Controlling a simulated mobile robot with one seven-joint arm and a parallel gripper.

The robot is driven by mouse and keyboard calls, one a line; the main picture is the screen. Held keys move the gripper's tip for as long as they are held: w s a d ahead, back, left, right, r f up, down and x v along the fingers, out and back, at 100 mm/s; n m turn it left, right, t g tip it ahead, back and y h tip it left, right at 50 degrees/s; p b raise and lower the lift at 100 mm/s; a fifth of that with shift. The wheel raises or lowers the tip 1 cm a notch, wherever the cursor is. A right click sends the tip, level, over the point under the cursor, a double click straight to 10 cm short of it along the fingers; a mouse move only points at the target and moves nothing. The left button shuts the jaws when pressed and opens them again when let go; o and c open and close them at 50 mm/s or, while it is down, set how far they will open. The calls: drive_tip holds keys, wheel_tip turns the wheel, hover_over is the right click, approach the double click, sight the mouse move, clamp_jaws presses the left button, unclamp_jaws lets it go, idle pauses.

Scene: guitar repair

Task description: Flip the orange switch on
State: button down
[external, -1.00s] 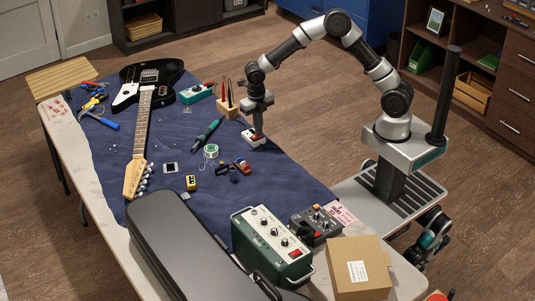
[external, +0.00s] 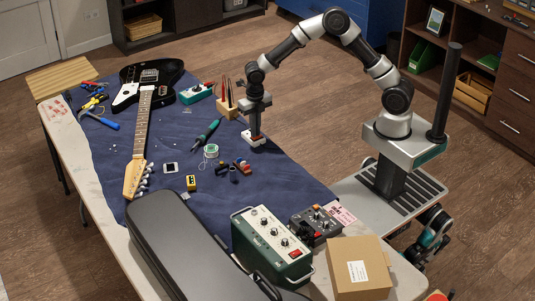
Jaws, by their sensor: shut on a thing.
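A small white device with a red-orange part on top (external: 247,136) lies on the blue mat (external: 240,180), near its far right edge. My gripper (external: 257,139) points down at the device's right part and is shut on it. The fingertips cover some of its top, and I cannot tell which part they press or whether its switch is on or off. A green amplifier box (external: 262,268) in front has a small red switch (external: 294,254) on its panel, well away from my gripper.
A wooden block with upright tools (external: 226,110) stands close behind left of my gripper. A green-handled tool (external: 208,131), a wire spool (external: 211,150) and small dark parts lie to the left. A guitar (external: 147,90), black case (external: 190,245), grey pedal (external: 315,224) and cardboard box (external: 358,270) take up other room.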

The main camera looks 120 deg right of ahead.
drive_tip(key=shift+s+a+f, duration=0.1)
drive_tip(key=shift+a+f, duration=0.15)
wheel_tip(320, 180, up, 14)
drive_tip(key=p, duration=0.6)
drive_tip(key=shift+d+r, duration=0.25)
